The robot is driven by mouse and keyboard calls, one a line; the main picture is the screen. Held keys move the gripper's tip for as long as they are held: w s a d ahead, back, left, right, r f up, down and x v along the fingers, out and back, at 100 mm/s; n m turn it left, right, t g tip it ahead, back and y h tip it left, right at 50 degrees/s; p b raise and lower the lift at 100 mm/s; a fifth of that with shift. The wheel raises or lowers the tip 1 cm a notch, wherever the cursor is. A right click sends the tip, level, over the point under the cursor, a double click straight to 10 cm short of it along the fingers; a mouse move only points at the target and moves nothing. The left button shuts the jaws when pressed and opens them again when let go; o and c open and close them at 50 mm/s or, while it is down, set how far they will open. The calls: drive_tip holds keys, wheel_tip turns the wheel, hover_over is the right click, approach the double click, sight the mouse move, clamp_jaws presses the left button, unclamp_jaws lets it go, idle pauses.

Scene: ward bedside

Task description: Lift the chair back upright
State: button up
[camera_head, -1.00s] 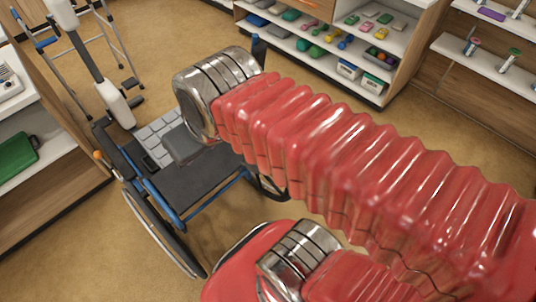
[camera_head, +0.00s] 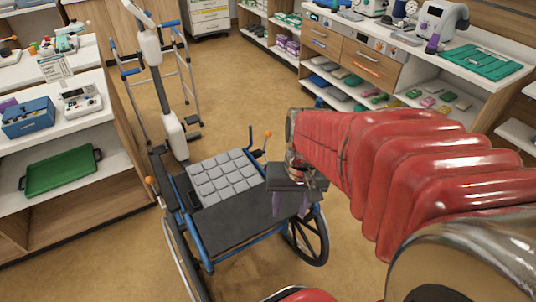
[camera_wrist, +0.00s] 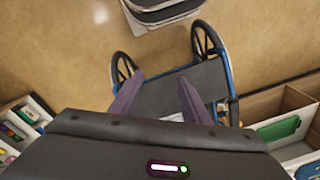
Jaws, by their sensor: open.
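A wheelchair with a blue frame stands on its wheels in the head view. Its black back panel (camera_head: 240,228) lies about flat, beside the grey padded cushion (camera_head: 222,178) of the seat. The panel also shows in the wrist view (camera_wrist: 185,92), between blue frame tubes. My gripper (camera_head: 292,203) is at the chair's right side in the head view, and its fingertips are partly hidden. In the wrist view the purple fingers of my gripper (camera_wrist: 161,80) are spread apart with nothing between them, over the panel. I cannot tell whether they touch it.
A patient lift (camera_head: 170,105) and a walker (camera_head: 188,85) stand behind the chair. A shelf unit with a green tray (camera_head: 62,172) is at the left, close to the wheel. A long counter (camera_head: 385,52) is at the back right. Brown floor is free between them.

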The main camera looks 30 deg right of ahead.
drive_tip(key=s+d+f+m+g+y, duration=0.1)
drive_tip(key=d+f+m+y, duration=0.25)
drive_tip(key=f, duration=0.45)
drive_tip(key=s+d+f+m+y, duration=0.25)
drive_tip(key=d+f+m, duration=0.2)
drive_tip(key=f, duration=0.35)
drive_tip(key=m+t+h, duration=0.3)
drive_tip(key=m+t, duration=1.5)
drive_tip(key=m, duration=0.1)
approach(310, 215)
wheel_tip(310, 215, down, 3)
drive_tip(key=s+d, duration=0.2)
drive_tip(key=d, duration=0.1)
drive_tip(key=shift+s+a, duration=0.1)
drive_tip(key=shift+a, duration=0.15)
drive_tip(key=w+a, duration=0.1)
drive_tip(key=w, duration=0.3)
drive_tip(key=w+a, duration=0.1)
drive_tip(key=w, duration=0.4)
drive_tip(key=w+a, duration=0.1)
drive_tip(key=w, duration=0.3)
drive_tip(key=shift+w, duration=0.3)
drive_tip(key=shift+c, duration=0.3)
